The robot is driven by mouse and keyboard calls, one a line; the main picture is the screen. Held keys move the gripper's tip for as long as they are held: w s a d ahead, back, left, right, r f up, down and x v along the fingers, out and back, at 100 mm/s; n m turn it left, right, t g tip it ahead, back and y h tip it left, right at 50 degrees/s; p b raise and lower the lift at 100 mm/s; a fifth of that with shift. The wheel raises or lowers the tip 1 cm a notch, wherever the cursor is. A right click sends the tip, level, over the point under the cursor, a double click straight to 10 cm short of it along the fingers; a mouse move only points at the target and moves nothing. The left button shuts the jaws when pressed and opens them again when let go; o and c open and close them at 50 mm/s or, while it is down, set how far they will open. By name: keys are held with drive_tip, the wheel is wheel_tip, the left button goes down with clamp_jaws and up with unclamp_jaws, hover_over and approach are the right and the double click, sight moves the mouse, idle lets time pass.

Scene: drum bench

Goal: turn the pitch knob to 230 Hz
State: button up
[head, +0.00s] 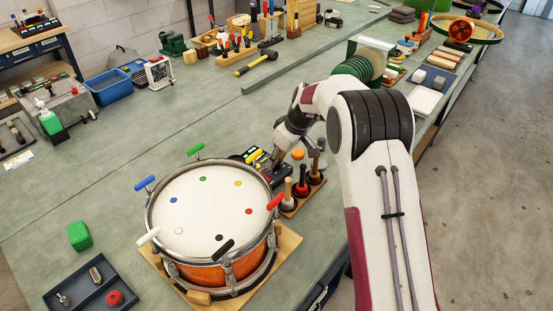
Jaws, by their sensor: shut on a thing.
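A dark box (246,156) with small yellow and green parts sits just behind the drum, partly hidden by the drum rim and my arm. My gripper (272,166) points down at the right part of this box, with its fingers low and close together. It is shut on what appears to be the pitch knob, which is covered by the fingers. The knob's setting and any pitch reading are too small or hidden to read. The drum (208,215) has a white head with coloured dots and coloured T-handles around its rim.
A wooden stand with upright dark and orange-topped tools (302,187) is close to the right of my gripper. A grey tray (90,288) and a green block (79,236) lie left of the drum. The bench's left middle is clear.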

idle(0.6)
drive_tip(key=o, duration=1.1)
drive_tip(key=shift+v, duration=6)
drive_tip(key=shift+r, duration=0.1)
